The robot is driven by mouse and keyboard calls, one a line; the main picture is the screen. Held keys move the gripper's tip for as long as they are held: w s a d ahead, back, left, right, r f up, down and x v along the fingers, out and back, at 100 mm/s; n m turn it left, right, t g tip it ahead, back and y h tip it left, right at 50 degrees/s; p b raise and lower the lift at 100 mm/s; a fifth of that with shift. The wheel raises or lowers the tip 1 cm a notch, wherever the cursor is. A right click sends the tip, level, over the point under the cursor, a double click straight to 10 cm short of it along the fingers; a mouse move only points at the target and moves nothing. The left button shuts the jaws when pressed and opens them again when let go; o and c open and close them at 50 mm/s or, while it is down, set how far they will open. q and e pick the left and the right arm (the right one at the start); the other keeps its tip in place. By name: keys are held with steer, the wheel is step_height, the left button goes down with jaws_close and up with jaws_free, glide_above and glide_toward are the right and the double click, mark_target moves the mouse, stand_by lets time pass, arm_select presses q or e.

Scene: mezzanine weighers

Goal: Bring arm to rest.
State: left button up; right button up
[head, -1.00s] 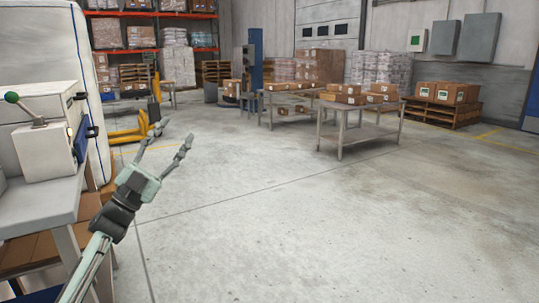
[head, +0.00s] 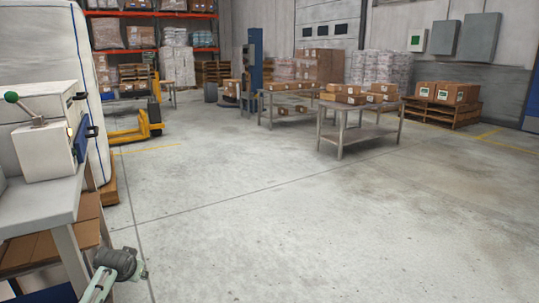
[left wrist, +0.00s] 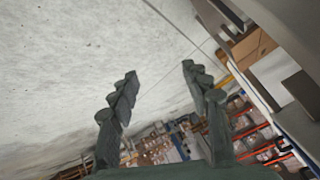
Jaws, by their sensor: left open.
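My left gripper (left wrist: 160,70) shows in the left wrist view with its two dark fingers spread wide apart. Nothing is between the fingers; bare floor and the distant warehouse lie behind them. In the head view only part of my left arm shows, low at the bottom left corner beside the grey table. The gripper's fingers cannot be made out there. My right gripper is in neither view.
A grey table (head: 45,208) with a white machine (head: 47,150) and a green-knobbed lever stands close at left. A lower shelf with brown cardboard is under it. A yellow pallet jack (head: 135,132) and box-laden tables (head: 360,133) stand farther back. The middle floor is clear.

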arm_select(q)
steer(key=s+d+f+g+h, duration=0.1)
steer(key=s+d+f, duration=0.2)
steer(key=s+f, duration=0.45)
steer(key=s+d+f+g, duration=0.1)
steer(key=s+d+f, duration=0.2)
steer(key=s+f, duration=0.5)
steer(key=s+d+f+g, duration=0.1)
steer(key=s+d+f, duration=0.1)
steer(key=s, duration=0.9)
steer(key=s+d+f+g+h, duration=0.1)
steer(key=s+d+f, duration=0.2)
steer(key=s, duration=0.8)
steer(key=shift+d+f+m+g+h, duration=0.2)
steer(key=shift+d+m+g+h, duration=0.1)
steer(key=shift+d+m+g, duration=0.1)
steer(key=shift+s, duration=0.1)
steer(key=shift+c, duration=0.4)
